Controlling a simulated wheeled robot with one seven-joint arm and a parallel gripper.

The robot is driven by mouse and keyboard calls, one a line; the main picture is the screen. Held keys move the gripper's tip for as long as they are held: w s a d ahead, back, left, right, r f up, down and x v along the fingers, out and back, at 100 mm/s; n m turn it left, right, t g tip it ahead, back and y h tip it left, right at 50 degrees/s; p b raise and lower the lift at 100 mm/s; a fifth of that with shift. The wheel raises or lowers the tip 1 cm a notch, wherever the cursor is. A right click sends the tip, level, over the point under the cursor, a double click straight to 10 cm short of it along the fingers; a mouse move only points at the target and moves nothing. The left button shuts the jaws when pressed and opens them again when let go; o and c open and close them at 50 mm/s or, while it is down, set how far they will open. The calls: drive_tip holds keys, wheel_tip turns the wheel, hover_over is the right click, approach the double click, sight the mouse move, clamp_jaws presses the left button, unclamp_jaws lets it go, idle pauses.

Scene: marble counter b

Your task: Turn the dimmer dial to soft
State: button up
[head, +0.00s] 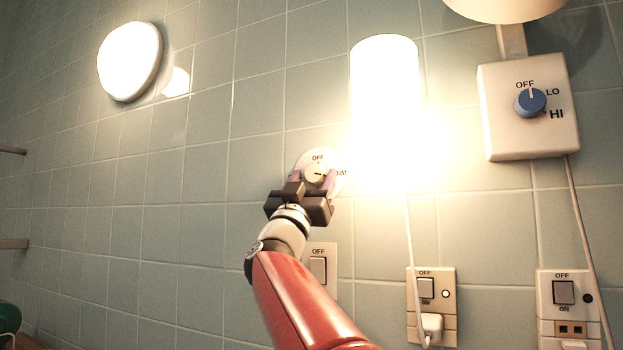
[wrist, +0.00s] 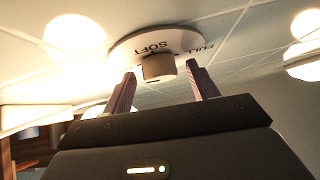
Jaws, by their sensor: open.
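The dimmer dial (head: 315,171) is a small cream knob on a round white plate (head: 302,158) on the tiled wall. A short dark mark on the knob appears to point right, toward "DIM". In the wrist view, the knob (wrist: 159,68) stands out from the plate (wrist: 122,47), and "SOFT" and part of "FULL" show. My gripper (head: 313,181) is open, its fingers on either side of the knob. Gaps show between the fingers (wrist: 161,70) and the knob in the wrist view.
A switch (head: 319,268) sits just below the dial, partly behind my arm. A bright lamp (head: 385,110) glares to the right. A round wall light (head: 130,61) glows upper left.

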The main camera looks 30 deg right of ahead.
drive_tip(key=shift+c, duration=0.5)
drive_tip(key=c, duration=0.9)
